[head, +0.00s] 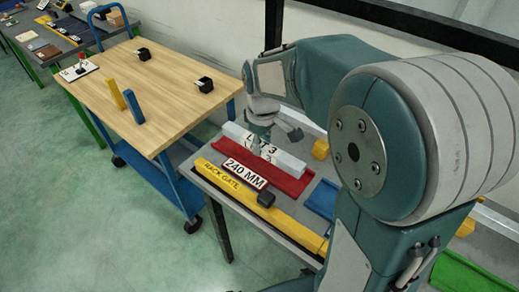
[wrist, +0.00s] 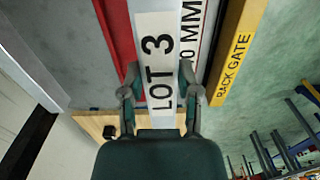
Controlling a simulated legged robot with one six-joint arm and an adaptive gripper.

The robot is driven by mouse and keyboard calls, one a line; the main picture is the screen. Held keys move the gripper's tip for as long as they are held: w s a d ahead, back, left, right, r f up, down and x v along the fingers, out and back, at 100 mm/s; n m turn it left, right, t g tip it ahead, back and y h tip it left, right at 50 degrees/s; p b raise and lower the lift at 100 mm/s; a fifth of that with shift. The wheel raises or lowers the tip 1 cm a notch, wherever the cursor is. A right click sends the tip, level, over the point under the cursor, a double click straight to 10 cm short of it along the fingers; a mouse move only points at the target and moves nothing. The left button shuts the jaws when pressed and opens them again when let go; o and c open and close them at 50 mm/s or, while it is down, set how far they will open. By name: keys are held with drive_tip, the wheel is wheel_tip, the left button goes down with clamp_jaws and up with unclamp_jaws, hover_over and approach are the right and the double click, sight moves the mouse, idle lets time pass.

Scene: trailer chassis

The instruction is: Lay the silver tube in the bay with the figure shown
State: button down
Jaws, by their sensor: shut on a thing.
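The silver tube (head: 283,160), a long pale bar marked LOT 3, lies along the red bay (head: 299,188) in the head view. In the wrist view the tube (wrist: 158,25) runs up between the two fingers of my gripper (wrist: 159,88), which is shut on it. My gripper also shows in the head view (head: 272,126), at the tube's far side. A white plate reading 240 MM (head: 245,174) stands at the red bay's front; part of it shows in the wrist view (wrist: 190,40). I cannot tell whether the tube touches the bay's floor.
A blue bay (head: 322,198) is right of the red one. A wooden cart (head: 165,95) at left carries yellow and blue bars and black blocks. My arm hides the right side.

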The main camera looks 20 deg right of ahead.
hover_over(260, 160)
wheel_tip(260, 160, down, 5)
drive_tip(key=shift+s+r, duration=0.1)
drive_tip(key=shift+r, duration=0.05)
drive_tip(key=shift+f, duration=1.65)
drive_tip(key=shift+f, duration=0.15)
drive_tip(key=shift+c, duration=1.6)
unclamp_jaws()
wheel_tip(260, 160, up, 12)
drive_tip(key=f, duration=0.1)
drive_tip(key=s+r+m+t, duration=0.2)
drive_tip(key=s+r+m, duration=0.1)
drive_tip(key=s, duration=0.7)
drive_tip(key=s+r+m+t, duration=0.3)
drive_tip(key=s+m, duration=0.1)
drive_tip(key=s, duration=0.6)
drive_tip(key=shift+s+t, duration=0.3)
